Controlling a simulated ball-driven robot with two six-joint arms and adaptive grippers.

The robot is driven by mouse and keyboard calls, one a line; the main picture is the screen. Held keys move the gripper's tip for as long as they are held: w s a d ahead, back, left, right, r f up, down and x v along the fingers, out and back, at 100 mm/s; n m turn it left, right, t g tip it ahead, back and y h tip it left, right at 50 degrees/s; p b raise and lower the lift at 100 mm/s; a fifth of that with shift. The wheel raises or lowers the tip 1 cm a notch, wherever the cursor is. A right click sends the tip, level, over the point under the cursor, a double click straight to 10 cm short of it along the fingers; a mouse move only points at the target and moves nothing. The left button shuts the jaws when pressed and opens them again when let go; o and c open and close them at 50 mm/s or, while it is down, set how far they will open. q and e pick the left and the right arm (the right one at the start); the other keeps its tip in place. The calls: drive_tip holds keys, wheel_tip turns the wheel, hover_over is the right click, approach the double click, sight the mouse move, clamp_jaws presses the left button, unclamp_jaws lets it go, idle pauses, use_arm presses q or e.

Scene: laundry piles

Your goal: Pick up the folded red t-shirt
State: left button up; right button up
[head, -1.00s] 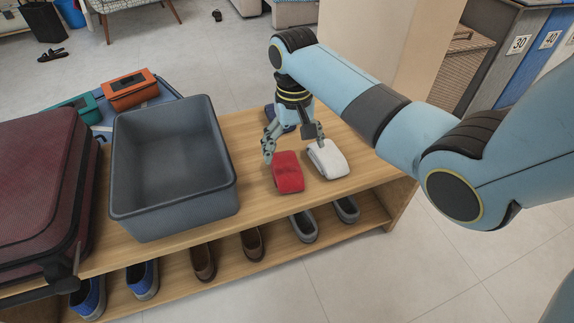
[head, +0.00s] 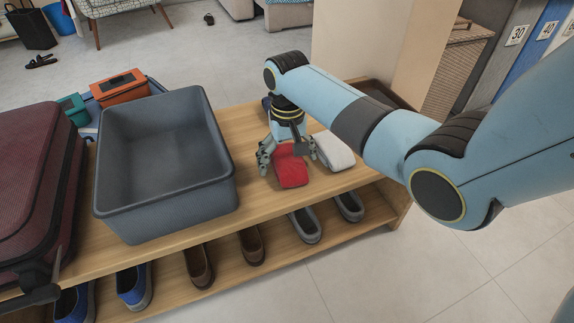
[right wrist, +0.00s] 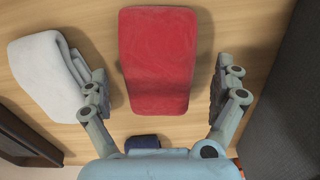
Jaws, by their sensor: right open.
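The folded red t-shirt (head: 290,168) lies on the wooden shelf top, right of the grey bin. It also shows in the right wrist view (right wrist: 158,60), centred ahead of the jaws. My right gripper (head: 287,164) is above the shirt, with its fingers spread to either side of it. In the right wrist view my right gripper (right wrist: 164,90) is open and empty, one finger on each side of the red shirt.
A folded white cloth (head: 334,151) lies just right of the red shirt, close to one finger. A dark blue item (right wrist: 142,141) lies behind. The grey bin (head: 225,195) stands left. Shoes (head: 305,226) sit on the lower shelf.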

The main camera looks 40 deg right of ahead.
sight(287, 154)
use_arm(q)
drive_tip(key=shift+w+r, duration=0.1)
use_arm(e)
drive_tip(key=shift+f, duration=0.1)
drive_tip(key=c, duration=1.3)
drive_tip(key=shift+c, duration=0.3)
drive_tip(key=shift+r, duration=0.25)
wheel_tip(287, 154, up, 4)
drive_tip(key=p, duration=0.2)
drive_tip(key=shift+w+p, duration=0.15)
drive_tip(key=shift+p, duration=0.2)
use_arm(q)
drive_tip(key=s+p, duration=0.1)
drive_tip(key=s, duration=0.5)
drive_tip(key=shift+s+p, duration=0.2)
drive_tip(key=shift+p, duration=0.2)
use_arm(e)
drive_tip(key=w+d+r, duration=0.1)
drive_tip(key=d+r, duration=0.1)
drive_tip(key=d, duration=0.1)
drive_tip(key=w+d+r, duration=0.2)
drive_tip(key=d, duration=0.2)
drive_tip(key=w+d+r, duration=0.2)
drive_tip(key=d, duration=0.1)
drive_tip(key=shift+d+r, duration=0.25)
drive_tip(key=shift+r, duration=0.05)
